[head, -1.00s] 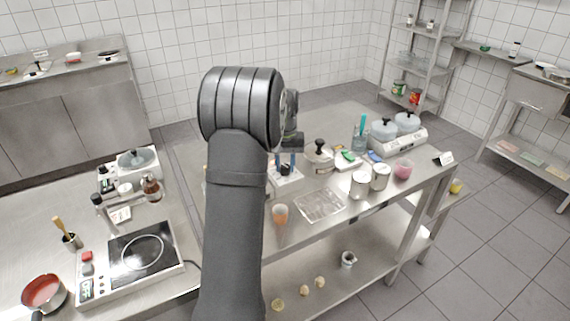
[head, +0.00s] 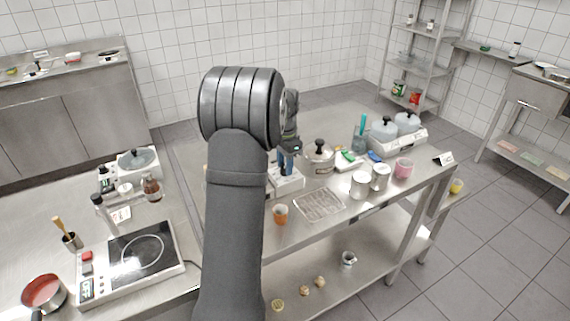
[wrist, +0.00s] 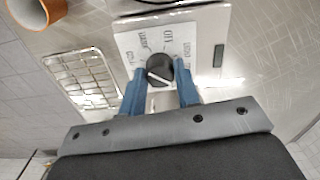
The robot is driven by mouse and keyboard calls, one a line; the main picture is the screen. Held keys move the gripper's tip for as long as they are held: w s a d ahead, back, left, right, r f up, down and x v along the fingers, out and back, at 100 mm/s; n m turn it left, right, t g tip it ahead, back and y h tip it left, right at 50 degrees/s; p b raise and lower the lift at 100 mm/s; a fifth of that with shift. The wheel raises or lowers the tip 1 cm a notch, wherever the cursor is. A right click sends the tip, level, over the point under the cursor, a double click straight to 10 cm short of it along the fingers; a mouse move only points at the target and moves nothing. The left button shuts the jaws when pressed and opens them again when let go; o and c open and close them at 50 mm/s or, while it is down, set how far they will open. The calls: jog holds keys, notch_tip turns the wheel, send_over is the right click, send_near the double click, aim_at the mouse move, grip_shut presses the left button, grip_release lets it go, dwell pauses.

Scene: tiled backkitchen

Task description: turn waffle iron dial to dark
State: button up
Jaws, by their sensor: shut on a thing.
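The waffle iron's base (head: 290,185) stands on the steel table just right of my arm in the head view. In the wrist view its dial (wrist: 160,70) is a dark round knob on a white plate (wrist: 128,42) with printed words around it. The words appear upside down and are too small to read surely, so I cannot tell which one the dial points to. My gripper (wrist: 160,84) points down with its blue fingers on either side of the knob, shut on it. It also shows in the head view (head: 286,163), where my arm hides part of the iron.
An orange-brown cup (head: 281,214) and a wire rack (head: 320,205) are near the iron. A lidded pot (head: 319,157) stands close behind at right, with white canisters (head: 360,184) further right. An induction hob (head: 140,255) is on the left counter.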

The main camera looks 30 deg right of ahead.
jog(key=shift+m, duration=2.2)
jog(key=o, duration=1)
jog(key=shift+c, duration=0.2)
notch_tip(320, 180, up, 18)
jog(key=shift+f, duration=0.25)
